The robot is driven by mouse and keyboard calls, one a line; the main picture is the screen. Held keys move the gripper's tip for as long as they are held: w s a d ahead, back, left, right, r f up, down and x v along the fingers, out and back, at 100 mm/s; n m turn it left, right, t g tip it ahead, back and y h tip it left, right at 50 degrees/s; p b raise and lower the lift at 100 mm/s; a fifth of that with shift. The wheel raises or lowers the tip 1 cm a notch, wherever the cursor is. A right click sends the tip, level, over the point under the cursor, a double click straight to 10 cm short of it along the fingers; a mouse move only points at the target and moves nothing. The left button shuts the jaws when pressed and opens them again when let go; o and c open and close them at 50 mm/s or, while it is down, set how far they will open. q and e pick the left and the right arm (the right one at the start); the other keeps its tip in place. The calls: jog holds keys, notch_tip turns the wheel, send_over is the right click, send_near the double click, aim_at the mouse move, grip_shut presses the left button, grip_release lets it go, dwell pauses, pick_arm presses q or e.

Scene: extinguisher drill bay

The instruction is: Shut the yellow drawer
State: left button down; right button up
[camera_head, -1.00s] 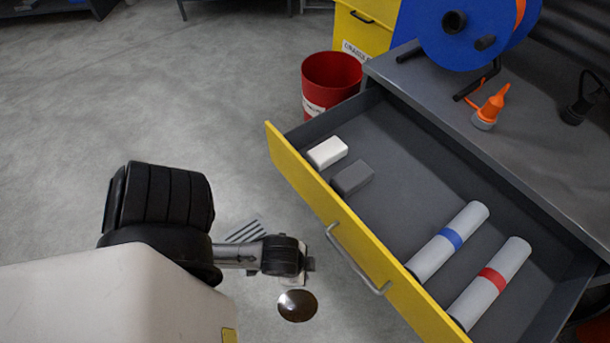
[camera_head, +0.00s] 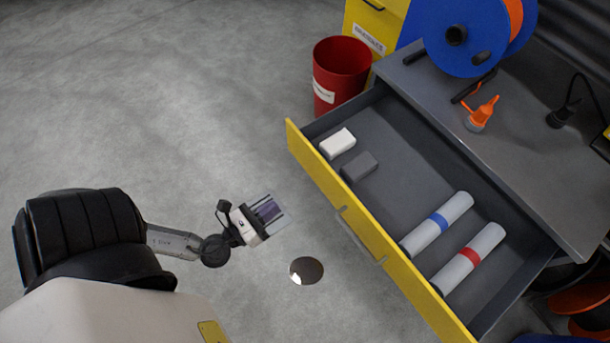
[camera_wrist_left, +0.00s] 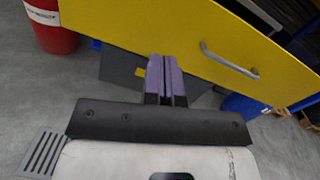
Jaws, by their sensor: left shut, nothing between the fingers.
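The yellow drawer (camera_head: 328,180) is pulled out from under a grey workbench. Its yellow front with a grey bar handle (camera_head: 361,235) faces my left arm. Inside lie a white block (camera_head: 338,143), a grey block (camera_head: 360,167), a roll with a blue band (camera_head: 437,224) and a roll with a red band (camera_head: 469,258). My left gripper (camera_head: 272,209) is shut and empty, left of the drawer front and apart from it in the head view. In the left wrist view its purple-padded fingers (camera_wrist_left: 166,80) point toward the yellow front (camera_wrist_left: 200,40), left of the handle (camera_wrist_left: 230,62).
A red bin (camera_head: 341,75) stands on the floor beyond the drawer's far end, beside a yellow cabinet (camera_head: 373,25). The floor left of the drawer is clear, with a round shiny disc (camera_head: 306,270).

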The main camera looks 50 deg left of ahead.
pick_arm(q)
jog(key=m, duration=0.2)
jog(key=m+h+b, duration=0.1)
jog(key=b, duration=0.1)
send_near(325, 177)
jog(key=w, duration=0.6)
jog(key=shift+d+r, duration=0.15)
jog(key=shift+w, duration=0.75)
pick_arm(e)
jog(key=shift+w+a+f, duration=0.1)
jog(key=shift+a+f, duration=0.1)
jog(key=shift+f, duration=0.75)
jog(key=shift+a, duration=0.1)
